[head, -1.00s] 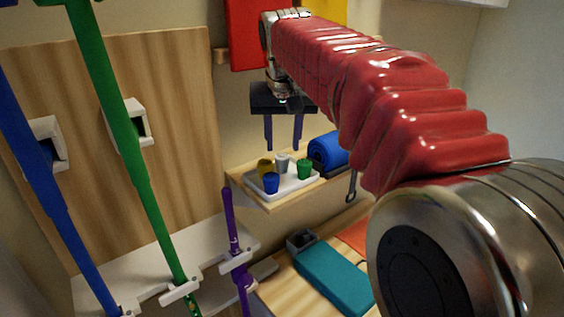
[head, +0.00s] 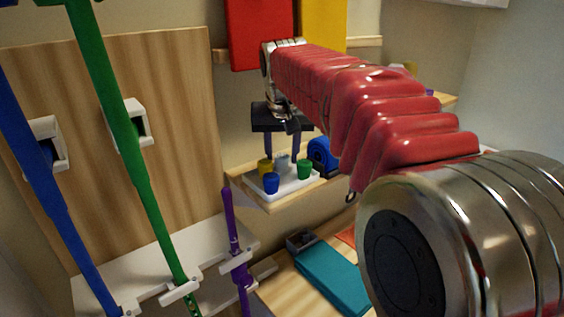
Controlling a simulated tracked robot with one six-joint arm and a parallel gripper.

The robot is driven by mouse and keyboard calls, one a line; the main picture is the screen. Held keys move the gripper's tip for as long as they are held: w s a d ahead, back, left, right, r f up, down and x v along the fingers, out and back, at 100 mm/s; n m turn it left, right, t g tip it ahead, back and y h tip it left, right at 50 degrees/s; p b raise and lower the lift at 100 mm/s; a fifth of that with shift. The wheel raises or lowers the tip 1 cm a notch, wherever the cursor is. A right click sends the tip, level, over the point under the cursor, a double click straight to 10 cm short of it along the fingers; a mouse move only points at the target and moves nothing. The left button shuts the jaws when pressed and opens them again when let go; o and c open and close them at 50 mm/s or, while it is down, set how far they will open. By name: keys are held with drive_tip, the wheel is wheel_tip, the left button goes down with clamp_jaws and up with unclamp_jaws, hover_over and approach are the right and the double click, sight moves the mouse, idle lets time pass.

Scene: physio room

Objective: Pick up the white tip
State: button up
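The white tip (head: 282,161) is a small pale cup-like piece at the back of a white tray (head: 291,187) on a wall shelf. Yellow (head: 264,168), blue (head: 271,183) and green (head: 305,170) tips stand around it in the tray. My gripper (head: 282,155) points down over the tray, its two dark fingers apart. The white tip shows between the fingertips, with one finger on each side. I cannot tell whether either finger touches it. The lower finger ends are partly hidden by the tips in front.
A blue roll (head: 322,156) lies on the shelf (head: 262,202) just right of the tray. Green (head: 122,135), blue (head: 38,180) and purple (head: 233,235) poles stand at the left. A teal block (head: 333,281) lies on the lower wooden surface. Red and yellow panels hang behind my arm.

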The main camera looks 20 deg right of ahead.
sight(284, 156)
drive_tip(key=shift+c, duration=0.2)
drive_tip(key=c, duration=0.8)
drive_tip(key=shift+r, duration=0.15)
drive_tip(key=shift+s+d+r, duration=0.1)
drive_tip(key=shift+s+r, duration=0.1)
drive_tip(key=shift+r, duration=3.05)
drive_tip(key=shift+s+r, duration=0.1)
drive_tip(key=shift+r, duration=0.05)
drive_tip(key=s+d, duration=0.2)
drive_tip(key=s, duration=0.4)
drive_tip(key=s+d, duration=0.3)
drive_tip(key=s, duration=0.3)
drive_tip(key=s+d, duration=0.2)
drive_tip(key=s, duration=0.4)
drive_tip(key=shift+d, duration=0.2)
